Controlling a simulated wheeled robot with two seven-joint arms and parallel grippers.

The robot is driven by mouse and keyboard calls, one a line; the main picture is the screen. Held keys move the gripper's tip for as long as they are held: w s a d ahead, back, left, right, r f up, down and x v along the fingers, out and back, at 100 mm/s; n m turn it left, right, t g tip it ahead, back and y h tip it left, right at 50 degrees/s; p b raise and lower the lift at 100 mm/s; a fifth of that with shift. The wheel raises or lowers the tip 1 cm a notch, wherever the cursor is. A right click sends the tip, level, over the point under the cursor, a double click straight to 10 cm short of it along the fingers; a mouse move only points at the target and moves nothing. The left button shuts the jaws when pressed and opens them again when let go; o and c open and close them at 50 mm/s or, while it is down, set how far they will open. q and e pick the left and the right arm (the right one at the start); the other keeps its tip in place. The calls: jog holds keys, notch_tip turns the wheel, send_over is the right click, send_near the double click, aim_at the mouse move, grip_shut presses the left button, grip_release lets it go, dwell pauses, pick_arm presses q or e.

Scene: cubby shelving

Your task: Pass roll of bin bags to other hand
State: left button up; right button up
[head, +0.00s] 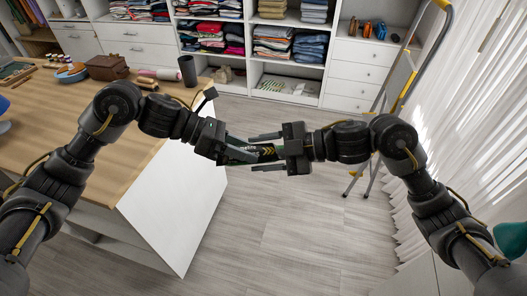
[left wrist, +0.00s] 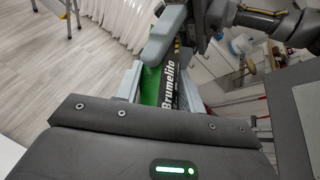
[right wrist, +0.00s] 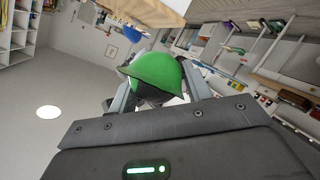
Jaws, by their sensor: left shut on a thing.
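The roll of bin bags (head: 268,153) is dark with a green end and pale lettering. My left gripper (head: 243,151) is shut on it and holds it in the air, lying roughly level. In the left wrist view the roll (left wrist: 168,88) sits between the left fingers. My right gripper (head: 254,153) faces it from the right. Its fingers are spread above and below the roll, with gaps in the head view. In the right wrist view the roll's green end (right wrist: 158,72) stands between the right fingers.
A wooden-topped table (head: 60,130) with a white side stands at the left, holding a dark cup (head: 187,71) and a brown box (head: 107,67). Cubby shelving (head: 290,72) with folded clothes is at the back. A stepladder (head: 395,85) stands at the right. The floor below the grippers is clear.

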jog(key=c, duration=0.7)
pick_arm(q)
jog(key=o, duration=1.2)
jog(key=shift+c, duration=0.2)
pick_arm(e)
jog(key=shift+c, duration=0.2)
pick_arm(q)
jog(key=shift+a, duration=0.1)
